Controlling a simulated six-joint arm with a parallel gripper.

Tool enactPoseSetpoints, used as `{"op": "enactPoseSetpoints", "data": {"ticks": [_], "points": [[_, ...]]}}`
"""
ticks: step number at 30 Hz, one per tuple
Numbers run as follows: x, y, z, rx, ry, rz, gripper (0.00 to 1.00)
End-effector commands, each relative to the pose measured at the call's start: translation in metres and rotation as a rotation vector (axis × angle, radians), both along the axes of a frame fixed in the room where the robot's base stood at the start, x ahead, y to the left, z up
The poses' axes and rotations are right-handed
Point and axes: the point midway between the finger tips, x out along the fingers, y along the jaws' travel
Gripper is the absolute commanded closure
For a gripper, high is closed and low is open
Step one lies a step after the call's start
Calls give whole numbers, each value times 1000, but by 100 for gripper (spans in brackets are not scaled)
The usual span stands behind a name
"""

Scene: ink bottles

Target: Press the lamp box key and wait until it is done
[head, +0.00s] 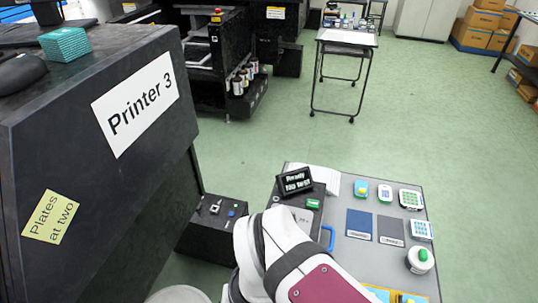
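A black box (276,205) stands at the left of the grey work table, and it may be the lamp box. A small tilted display (295,181) on it appears to read "Ready" and "No test". A small green key (313,203) shows on its right part. My white and maroon arm rises from the bottom centre and covers the box's near side. My gripper is not visible, so its place relative to the key is hidden.
The grey table (350,262) holds a blue pad (359,224), a dark pad (391,231), several small keypad-like devices, and a white round container (419,263) with a green top. Printer 3 (100,130) fills the left. Open green floor lies behind, with a wheeled cart (347,38).

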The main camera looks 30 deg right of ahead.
Motion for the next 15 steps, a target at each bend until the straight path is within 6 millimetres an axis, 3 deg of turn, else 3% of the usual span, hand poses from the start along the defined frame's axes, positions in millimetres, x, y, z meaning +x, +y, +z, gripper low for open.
{"op": "enactPoseSetpoints", "data": {"ticks": [3, 15], "points": [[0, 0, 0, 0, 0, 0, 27], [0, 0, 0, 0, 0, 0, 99]]}}
